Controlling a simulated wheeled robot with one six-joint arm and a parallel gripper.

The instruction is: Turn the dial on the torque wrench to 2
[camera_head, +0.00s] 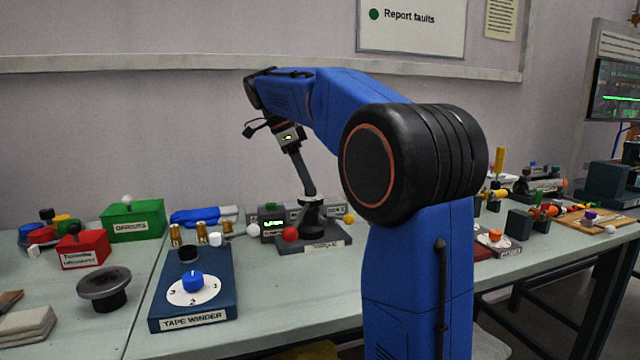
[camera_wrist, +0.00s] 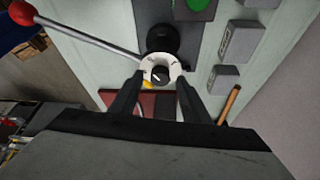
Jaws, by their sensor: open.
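The white dial (camera_wrist: 148,62) with dark marks and a black centre knob (camera_wrist: 160,75) shows in the wrist view. My gripper (camera_wrist: 158,84) is open, with one dark finger on each side of the dial's near part. I cannot tell whether the fingers touch it. A grey rod ending in a red ball (camera_wrist: 23,12) runs from beside the dial to the upper left. In the head view, the end of my arm is above a dark base (camera_head: 330,240) with a partly readable label. The dial face is not readable there, and its setting is too small to tell.
A blue tape winder (camera_head: 165,310) with its own numbered dial stands left of the dark base. A red ball (camera_head: 290,234) and a yellow ball (camera_head: 349,219) are beside that base. Green (camera_head: 135,220) and red (camera_head: 85,250) boxes are farther left.

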